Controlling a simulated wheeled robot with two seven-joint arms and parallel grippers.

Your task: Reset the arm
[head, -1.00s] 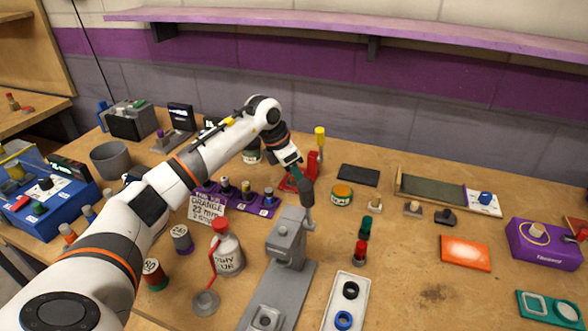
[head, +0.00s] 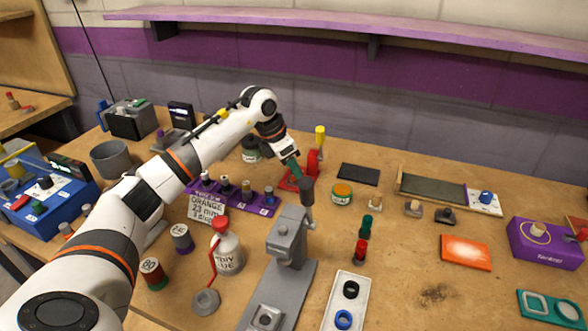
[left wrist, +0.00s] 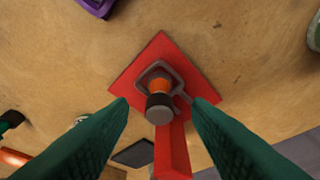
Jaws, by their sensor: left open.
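My left gripper (head: 293,171) reaches over the red stand (head: 290,184) in the middle of the bench. Its green fingers are spread apart with nothing between their tips. In the left wrist view the open fingers (left wrist: 161,105) point at the red stand (left wrist: 135,88), which lies below. A grey frame on the stand surrounds a small orange and dark grey cylinder (left wrist: 159,95). A red arm of the stand runs toward the bottom of that view. The right gripper is not in view.
The grey press (head: 287,240) stands close in front of the gripper. A purple rack (head: 233,203), an orange-lidded jar (head: 342,191) and a white bottle (head: 227,250) stand nearby. A white tray (head: 345,309) lies at the front. Bare bench (head: 405,250) lies to the right.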

